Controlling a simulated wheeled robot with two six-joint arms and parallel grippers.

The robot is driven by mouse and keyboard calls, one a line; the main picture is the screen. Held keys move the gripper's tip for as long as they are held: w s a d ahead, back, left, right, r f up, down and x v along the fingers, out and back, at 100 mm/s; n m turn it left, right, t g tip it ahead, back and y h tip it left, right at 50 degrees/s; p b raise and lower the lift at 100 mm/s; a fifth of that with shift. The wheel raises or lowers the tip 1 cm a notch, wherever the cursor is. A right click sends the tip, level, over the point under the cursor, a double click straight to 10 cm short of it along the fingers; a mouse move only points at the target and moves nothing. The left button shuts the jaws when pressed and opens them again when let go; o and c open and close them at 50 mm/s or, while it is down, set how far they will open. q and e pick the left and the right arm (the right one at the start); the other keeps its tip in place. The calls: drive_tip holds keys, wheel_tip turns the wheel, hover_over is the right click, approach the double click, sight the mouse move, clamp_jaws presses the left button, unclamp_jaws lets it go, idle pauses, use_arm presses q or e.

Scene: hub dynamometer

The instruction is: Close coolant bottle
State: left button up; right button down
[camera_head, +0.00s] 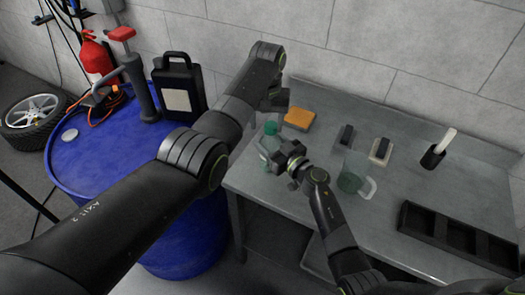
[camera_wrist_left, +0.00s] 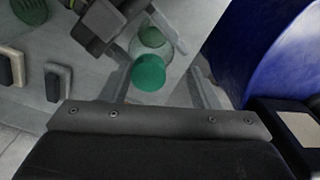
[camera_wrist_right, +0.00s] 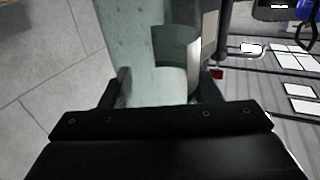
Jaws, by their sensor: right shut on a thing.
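The clear coolant bottle (camera_head: 268,147) with its green cap (camera_head: 271,128) is at the left end of the grey bench. My right gripper (camera_head: 283,160) is shut on the bottle's side; in the right wrist view the clear bottle wall (camera_wrist_right: 178,75) lies between its fingers. My left gripper (camera_head: 273,108) is above the bottle, pointing down. In the left wrist view the green cap (camera_wrist_left: 149,72) lies between its open fingers, with a gap on each side. The bottle body (camera_wrist_left: 168,35) shows behind the cap. I cannot tell how firmly the cap sits on the neck.
An orange sponge (camera_head: 299,118), two dark-and-pale blocks (camera_head: 381,150), a brush holder (camera_head: 433,157) and a black tray (camera_head: 458,237) are on the bench. A blue drum (camera_head: 112,170) with a black canister (camera_head: 180,86) stands left.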

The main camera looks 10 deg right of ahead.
use_arm(q)
drive_tip(key=shift+o, duration=0.5)
drive_tip(key=shift+a, duration=0.1)
drive_tip(key=shift+r, duration=0.15)
use_arm(e)
drive_tip(key=shift+a, duration=0.1)
use_arm(q)
wheel_tip(320, 180, up, 7)
drive_tip(key=shift+a+r, duration=0.15)
drive_tip(key=shift+a, duration=0.25)
use_arm(e)
drive_tip(key=shift+c, duration=2)
unclamp_jaws()
